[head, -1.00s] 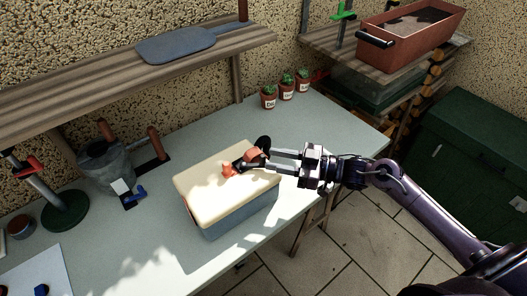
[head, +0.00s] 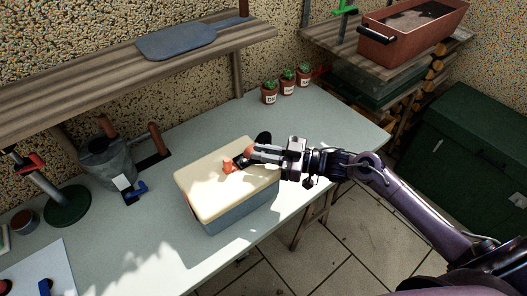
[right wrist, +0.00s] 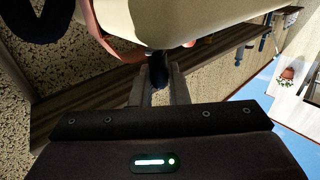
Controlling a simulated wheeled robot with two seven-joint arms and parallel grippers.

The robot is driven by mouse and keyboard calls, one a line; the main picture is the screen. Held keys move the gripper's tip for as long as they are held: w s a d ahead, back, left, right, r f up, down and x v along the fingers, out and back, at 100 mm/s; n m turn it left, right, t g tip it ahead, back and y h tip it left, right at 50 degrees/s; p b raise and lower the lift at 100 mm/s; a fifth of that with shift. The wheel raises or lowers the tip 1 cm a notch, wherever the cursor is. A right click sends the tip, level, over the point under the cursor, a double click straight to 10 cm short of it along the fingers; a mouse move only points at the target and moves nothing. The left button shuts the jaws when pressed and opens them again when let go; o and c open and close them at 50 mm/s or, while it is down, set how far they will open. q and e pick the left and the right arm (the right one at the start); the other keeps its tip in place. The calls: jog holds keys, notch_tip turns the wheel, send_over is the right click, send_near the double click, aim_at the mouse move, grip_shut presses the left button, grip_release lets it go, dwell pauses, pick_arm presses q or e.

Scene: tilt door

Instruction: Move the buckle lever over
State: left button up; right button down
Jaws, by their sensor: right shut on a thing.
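A box with a cream lid (head: 215,182) and a blue-grey body (head: 243,211) stands on the bench; its cream surface fills the top of the right wrist view (right wrist: 170,18). An orange-red buckle part (head: 228,167) is on the lid, with a black rounded piece (head: 264,138) beyond it. My right gripper (head: 251,153) reaches in from the right over the lid's far right part. In the right wrist view its fingers (right wrist: 158,88) are shut on a dark piece (right wrist: 158,68), which looks like the buckle lever. The fingers partly hide it in the head view. My left gripper is not in view.
A metal watering can (head: 106,163) and a blue-handled tool (head: 134,192) stand left of the box. Several small potted plants (head: 287,86) line the bench's back right. The bench top (head: 150,245) in front of the box is clear.

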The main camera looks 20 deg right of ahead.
jog(key=shift+r, duration=0.1)
dwell(0.5)
jog(key=shift+s+p, duration=0.1)
jog(key=shift+p, duration=0.2)
jog(key=shift+s+a+r+m+t+h+p, duration=0.2)
jog(key=shift+m+t+h+p, duration=0.4)
jog(key=shift+p, duration=0.25)
jog(key=m+t+h+p, duration=0.2)
jog(key=p, duration=0.1)
jog(key=s+m+t+h+p, duration=0.1)
jog(key=shift+s+a+t, duration=0.1)
jog(key=shift+a+t, duration=0.2)
jog(key=shift+t, duration=0.1)
jog(key=m+h, duration=0.1)
jog(key=m+t+h+p, duration=0.1)
jog(key=t+h+p, duration=0.1)
jog(key=h, duration=0.1)
jog(key=shift+s+a+f+m, duration=0.1)
jog(key=shift+s+a+m, duration=0.25)
jog(key=shift+a+m, duration=0.05)
jog(key=shift+s+a+f+m+t+h, duration=0.1)
jog(key=shift+a+m+t+h, duration=0.15)
jog(key=shift+m+h, duration=0.6)
jog(key=shift+s+a+r+m+t+h, duration=0.15)
jog(key=shift+m+h, duration=0.35)
jog(key=shift+h, duration=0.65)
jog(key=shift+s+a+f+m+t+h, duration=0.15)
jog(key=shift+a+m+t+h, duration=0.15)
jog(key=shift+m+h, duration=0.55)
